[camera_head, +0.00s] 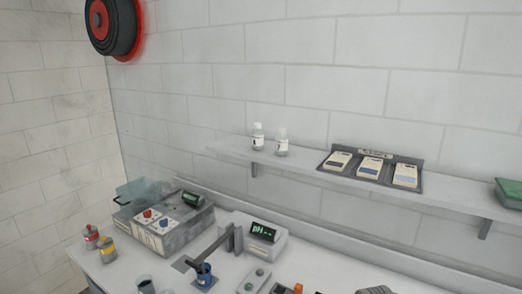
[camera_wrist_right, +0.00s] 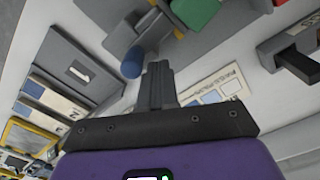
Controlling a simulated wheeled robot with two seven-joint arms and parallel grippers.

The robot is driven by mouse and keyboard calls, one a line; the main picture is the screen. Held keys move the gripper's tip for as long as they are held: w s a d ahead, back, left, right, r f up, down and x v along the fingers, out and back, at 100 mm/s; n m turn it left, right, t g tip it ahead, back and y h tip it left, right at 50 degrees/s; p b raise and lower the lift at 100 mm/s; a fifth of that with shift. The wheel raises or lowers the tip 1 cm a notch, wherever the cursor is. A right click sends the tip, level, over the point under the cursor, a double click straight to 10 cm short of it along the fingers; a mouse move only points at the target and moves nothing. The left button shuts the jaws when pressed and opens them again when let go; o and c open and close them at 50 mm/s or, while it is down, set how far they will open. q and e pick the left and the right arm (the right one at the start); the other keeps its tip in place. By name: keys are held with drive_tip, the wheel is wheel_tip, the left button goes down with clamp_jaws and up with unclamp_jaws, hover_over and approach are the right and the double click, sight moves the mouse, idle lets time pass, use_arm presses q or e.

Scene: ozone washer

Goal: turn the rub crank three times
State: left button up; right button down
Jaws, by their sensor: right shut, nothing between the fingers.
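In the right wrist view, a blue cylindrical knob (camera_wrist_right: 132,63) sits by a grey arm-like part (camera_wrist_right: 148,34), which looks like the rub crank. My right gripper (camera_wrist_right: 158,68) is shut and empty. Its dark fingertips appear just beside the blue knob; whether they touch it I cannot tell. In the head view neither gripper shows, and I cannot make out the crank there.
A wall shelf (camera_head: 300,168) holds bottles. The right wrist view shows a grey slotted box (camera_wrist_right: 290,48) and a labelled card (camera_wrist_right: 215,92).

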drive_tip(key=shift+s+a+b, duration=0.15)
drive_tip(key=shift+s, duration=0.45)
drive_tip(key=shift+s+a+b, duration=0.15)
drive_tip(key=shift+s, duration=0.45)
drive_tip(key=shift+s+a, duration=0.65)
drive_tip(key=shift+s, duration=0.35)
drive_tip(key=shift+a, duration=0.1)
drive_tip(key=shift+s+a+b, duration=0.35)
drive_tip(key=shift+s+a, duration=0.4)
drive_tip(key=shift+a, duration=0.1)
